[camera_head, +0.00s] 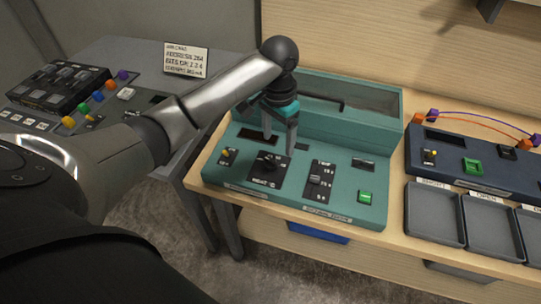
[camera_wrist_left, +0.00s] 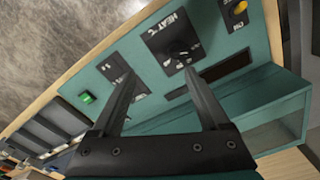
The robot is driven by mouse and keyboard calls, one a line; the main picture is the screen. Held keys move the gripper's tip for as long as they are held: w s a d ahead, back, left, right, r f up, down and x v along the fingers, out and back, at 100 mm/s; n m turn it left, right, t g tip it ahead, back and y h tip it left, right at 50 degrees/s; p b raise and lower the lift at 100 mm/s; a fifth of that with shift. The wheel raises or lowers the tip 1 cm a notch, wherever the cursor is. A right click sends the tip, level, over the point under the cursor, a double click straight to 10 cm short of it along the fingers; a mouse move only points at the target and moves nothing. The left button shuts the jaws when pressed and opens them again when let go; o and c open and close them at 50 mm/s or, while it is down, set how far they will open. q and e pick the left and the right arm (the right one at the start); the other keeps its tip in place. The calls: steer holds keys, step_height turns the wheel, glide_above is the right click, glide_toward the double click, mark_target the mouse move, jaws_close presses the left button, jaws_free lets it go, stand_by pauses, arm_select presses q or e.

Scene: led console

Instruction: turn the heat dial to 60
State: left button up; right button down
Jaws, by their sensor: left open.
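The heat dial (camera_head: 268,162) is a dark knob on a black plate on the teal console (camera_head: 330,208). It shows in the left wrist view too, as a black knob (camera_wrist_left: 178,55) on a plate marked HEAT °C. My left gripper (camera_head: 279,145) is open and comes down over the console from behind the dial. In the left wrist view its two fingers (camera_wrist_left: 158,78) are spread, and the dial appears beyond and between the tips. I see no clear contact. The dial's setting is too small to read. My right gripper is not in view.
The teal console also has a slider (camera_head: 316,180), a green button (camera_head: 366,197) and a yellow-tipped switch (camera_head: 226,153). A dark blue console (camera_head: 480,180) with cables and grey trays (camera_head: 434,213) stand at the right. A black switch box (camera_head: 60,92) sits at the left.

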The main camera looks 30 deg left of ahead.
mark_target(270, 161)
arm_select(q)
steer(key=w+a+r+n, duration=0.1)
steer(key=w+a+r, duration=0.1)
steer(key=a+r, duration=0.15)
step_height(270, 161, down, 15)
steer(key=shift+s+d+b, duration=0.1)
steer(key=shift+s+b, duration=0.05)
steer(key=shift+b, duration=0.4)
steer(key=shift+c, duration=0.3)
jaws_close()
